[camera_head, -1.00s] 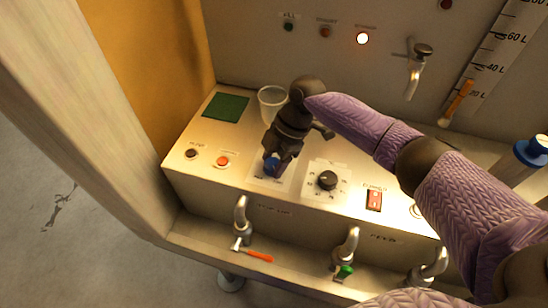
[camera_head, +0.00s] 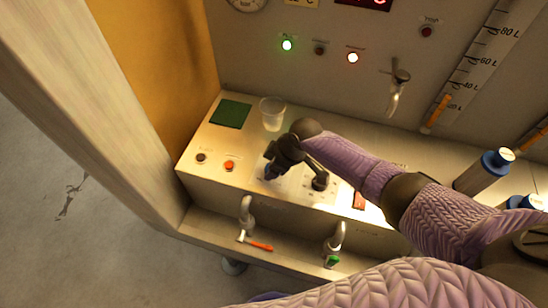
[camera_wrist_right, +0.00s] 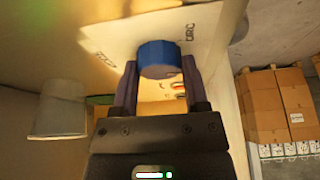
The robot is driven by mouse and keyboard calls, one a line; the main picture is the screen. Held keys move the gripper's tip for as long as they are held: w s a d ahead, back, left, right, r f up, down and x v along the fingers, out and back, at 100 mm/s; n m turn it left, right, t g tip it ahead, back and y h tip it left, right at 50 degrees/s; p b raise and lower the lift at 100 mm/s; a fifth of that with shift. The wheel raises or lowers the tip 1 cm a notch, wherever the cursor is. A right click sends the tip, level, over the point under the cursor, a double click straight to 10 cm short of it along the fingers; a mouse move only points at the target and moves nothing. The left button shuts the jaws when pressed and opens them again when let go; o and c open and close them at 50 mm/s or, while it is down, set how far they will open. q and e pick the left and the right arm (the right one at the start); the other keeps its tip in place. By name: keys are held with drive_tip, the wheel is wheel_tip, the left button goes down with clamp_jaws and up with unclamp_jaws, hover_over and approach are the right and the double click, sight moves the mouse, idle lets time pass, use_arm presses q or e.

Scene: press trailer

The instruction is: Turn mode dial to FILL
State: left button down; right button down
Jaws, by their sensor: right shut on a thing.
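The blue mode dial (camera_wrist_right: 158,58) sits between the two fingers of my right gripper (camera_wrist_right: 158,85) in the right wrist view. My right gripper (camera_head: 268,174) is shut on it over the pale label plate on the console top. In the head view the gripper mostly hides the dial, and the marks around it cannot be read. A green lamp (camera_head: 287,45) on the back wall is lit, and so is a whitish lamp (camera_head: 352,57) to its right. My left gripper is not in view.
A black knob (camera_head: 320,181) is just right of the gripper, with a red switch (camera_head: 359,200) beyond. A clear cup (camera_head: 272,112) stands behind it. A red button (camera_head: 229,165) is to the left. Taps and an orange-handled tool (camera_head: 260,246) are along the lower ledge.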

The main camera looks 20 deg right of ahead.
drive_tip(key=m+p, duration=0.2)
drive_tip(key=shift+r+m+t+h, duration=0.15)
drive_tip(key=shift+m+t+h, duration=0.15)
drive_tip(key=shift+m+t, duration=0.1)
drive_tip(key=shift+m+p, duration=0.5)
drive_tip(key=shift+m, duration=0.2)
drive_tip(key=shift+h, duration=0.3)
drive_tip(key=shift+c, duration=0.5)
unclamp_jaws()
drive_tip(key=p+v, duration=0.5)
drive_tip(key=v, duration=0.4)
drive_tip(key=shift+s+r, duration=0.25)
drive_tip(key=shift+s, duration=0.05)
